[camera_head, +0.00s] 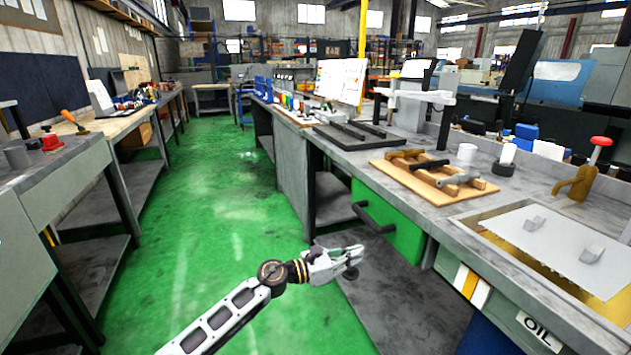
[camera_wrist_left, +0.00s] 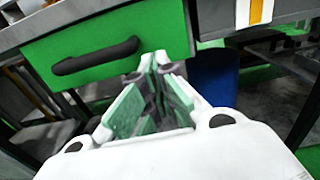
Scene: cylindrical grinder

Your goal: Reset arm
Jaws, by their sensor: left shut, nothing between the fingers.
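My left arm comes in from the bottom of the head view, and its left gripper (camera_head: 352,262) is shut and empty. It hangs in the air over the aisle side of the right workbench, in front of and below the green drawer (camera_head: 388,222) with its black handle (camera_head: 372,217). In the left wrist view the left gripper (camera_wrist_left: 158,62) points at the same green drawer (camera_wrist_left: 110,50), with its fingertips to the right of the black handle (camera_wrist_left: 95,57). I see no contact with the drawer. My right gripper is in neither view.
The green floor (camera_head: 215,230) between the benches is clear.

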